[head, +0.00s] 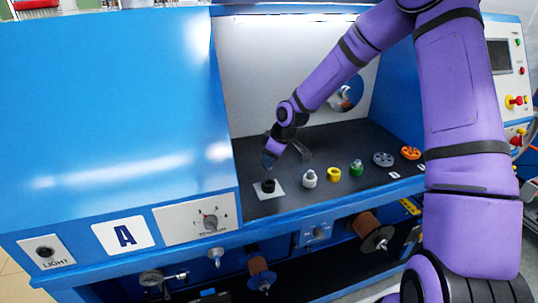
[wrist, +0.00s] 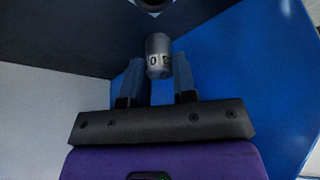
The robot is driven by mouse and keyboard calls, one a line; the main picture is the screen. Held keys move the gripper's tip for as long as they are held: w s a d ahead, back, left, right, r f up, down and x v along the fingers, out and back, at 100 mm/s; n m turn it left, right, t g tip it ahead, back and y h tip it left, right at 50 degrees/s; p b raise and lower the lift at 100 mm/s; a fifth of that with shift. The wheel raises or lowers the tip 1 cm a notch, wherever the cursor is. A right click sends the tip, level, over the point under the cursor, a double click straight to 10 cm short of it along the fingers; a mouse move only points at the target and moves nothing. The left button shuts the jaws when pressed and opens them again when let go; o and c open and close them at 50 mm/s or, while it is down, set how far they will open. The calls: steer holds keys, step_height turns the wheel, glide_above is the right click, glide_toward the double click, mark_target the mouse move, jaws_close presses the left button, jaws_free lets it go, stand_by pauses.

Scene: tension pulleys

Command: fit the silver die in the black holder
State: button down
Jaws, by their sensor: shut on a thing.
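A silver die (wrist: 158,56), a small cylinder with dark printed digits, sits between the two fingers of my gripper (wrist: 159,76) in the wrist view. My gripper (head: 268,163) is shut on it. In the head view, the gripper points down just above the black holder (head: 268,186), which stands on a white plate (head: 277,193) on the dark bench. The die cannot be made out clearly in the head view. A gap seems to remain between the fingertips and the holder. A dark round shape with a pale rim is cut off at the top of the wrist view.
A light grey piece (head: 309,178), a yellow piece (head: 334,174) and a green piece (head: 356,168) stand in a row right of the holder. A grey wheel (head: 383,159) and an orange wheel (head: 410,153) lie beyond. A blue cabinet (head: 110,110) rises close on the left.

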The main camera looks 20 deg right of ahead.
steer(key=shift+f, duration=2.4)
steer(key=shift+f, duration=0.65)
steer(key=shift+f, duration=0.65)
steer(key=c, duration=0.8)
jaws_free()
steer(key=v, duration=1)
steer(key=shift+d+r, duration=0.1)
steer(key=shift+r, duration=0.25)
